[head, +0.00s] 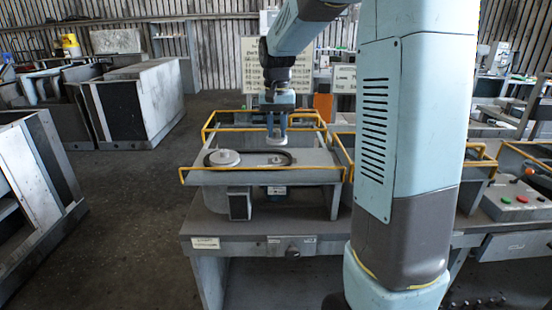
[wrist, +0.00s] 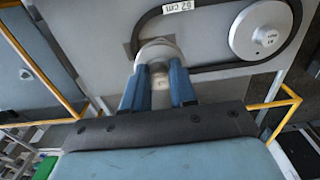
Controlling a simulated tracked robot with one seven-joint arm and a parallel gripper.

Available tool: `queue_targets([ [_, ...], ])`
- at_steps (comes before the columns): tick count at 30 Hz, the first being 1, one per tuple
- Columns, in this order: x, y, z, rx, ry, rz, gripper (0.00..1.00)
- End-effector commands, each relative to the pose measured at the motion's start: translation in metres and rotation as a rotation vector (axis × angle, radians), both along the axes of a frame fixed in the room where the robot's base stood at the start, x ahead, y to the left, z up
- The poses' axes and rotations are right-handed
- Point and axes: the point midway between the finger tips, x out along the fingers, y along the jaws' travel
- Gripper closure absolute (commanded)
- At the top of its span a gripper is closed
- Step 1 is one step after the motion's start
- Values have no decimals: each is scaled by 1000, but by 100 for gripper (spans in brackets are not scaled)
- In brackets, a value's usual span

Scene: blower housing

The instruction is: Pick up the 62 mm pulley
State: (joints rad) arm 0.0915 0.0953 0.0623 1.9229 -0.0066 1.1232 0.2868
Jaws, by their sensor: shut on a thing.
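The 62 mm pulley (wrist: 156,48) is a pale grey disc between the blue fingertips of my gripper (wrist: 158,80) in the wrist view. My gripper is shut on it, and the fingers hide part of its near side. In the head view my gripper (head: 277,134) points straight down with the pulley (head: 277,141) at its tips. The pulley appears raised above the right end of the black belt loop (head: 250,151). A small pale spot, perhaps a shaft, shows below it on the grey housing plate (head: 318,158).
A larger grey pulley (head: 224,157) sits inside the belt's left end; it shows at upper right in the wrist view (wrist: 262,30). Yellow rails (head: 262,168) edge the housing. A control box (head: 518,200) stands right.

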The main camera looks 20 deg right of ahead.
Motion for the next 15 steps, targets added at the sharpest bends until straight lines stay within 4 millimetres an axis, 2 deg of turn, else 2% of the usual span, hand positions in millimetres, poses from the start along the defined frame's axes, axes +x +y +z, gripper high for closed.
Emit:
queue_targets([
  [8,-1,0,0,0,0,0,100],
  [15,-17,0,4,0,-1,0,100],
])
